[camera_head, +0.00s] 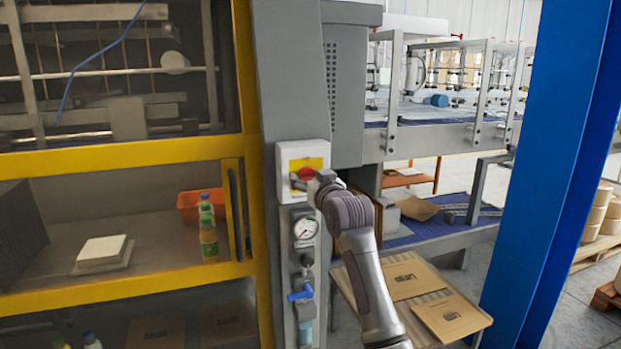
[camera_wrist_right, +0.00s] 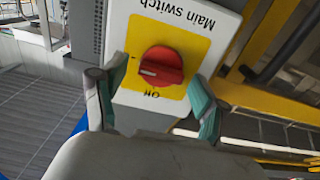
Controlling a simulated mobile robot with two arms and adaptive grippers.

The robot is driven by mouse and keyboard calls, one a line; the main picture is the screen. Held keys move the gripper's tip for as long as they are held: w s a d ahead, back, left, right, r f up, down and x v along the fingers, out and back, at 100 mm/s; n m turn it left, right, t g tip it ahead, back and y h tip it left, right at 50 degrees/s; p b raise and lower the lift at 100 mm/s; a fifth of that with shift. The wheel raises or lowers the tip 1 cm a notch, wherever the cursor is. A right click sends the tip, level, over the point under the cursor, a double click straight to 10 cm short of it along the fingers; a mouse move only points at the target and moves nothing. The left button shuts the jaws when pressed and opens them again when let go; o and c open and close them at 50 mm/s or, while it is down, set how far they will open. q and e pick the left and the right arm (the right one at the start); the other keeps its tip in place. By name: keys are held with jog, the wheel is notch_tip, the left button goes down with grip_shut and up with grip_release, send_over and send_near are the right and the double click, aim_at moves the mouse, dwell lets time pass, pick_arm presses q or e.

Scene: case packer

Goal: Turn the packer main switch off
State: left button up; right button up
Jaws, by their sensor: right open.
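The main switch is a white box (camera_head: 287,155) with a yellow plate and a red rotary knob (camera_head: 306,172), on the grey column of the packer. A pale mark lies on the knob's left side there. My right gripper (camera_head: 308,184) is at the switch, partly covering the knob in the head view. Its fingers (camera_wrist_right: 157,92) are open on either side of the knob, with gaps and nothing between them gripped. My left gripper is not in view.
Below the switch are a pressure gauge (camera_head: 305,229) and a blue valve handle (camera_head: 301,295). A yellow frame (camera_head: 130,155) stands left, a blue post (camera_head: 555,170) right. Flat cartons (camera_head: 447,317) lie on a rack beside my right arm.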

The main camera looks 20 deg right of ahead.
jog(key=c, duration=1.1)
jog(key=shift+c, duration=0.2)
jog(key=n+p, duration=0.3)
jog(key=n, duration=0.1)
jog(key=shift+r, duration=0.15)
jog(key=n+p, duration=0.3)
jog(key=n, duration=0.2)
jog(key=shift+a, duration=0.15)
jog(key=n+p, duration=0.3)
jog(key=n, duration=0.2)
jog(key=shift+p, duration=0.3)
jog(key=shift+a+f+n+p, duration=0.15)
jog(key=shift+n+p, duration=0.35)
jog(key=shift+n, duration=0.5)
jog(key=shift+d+f+n+p, duration=0.15)
jog(key=shift+n+p, duration=0.3)
jog(key=shift+n, duration=0.55)
jog(key=shift+a+f, duration=0.1)
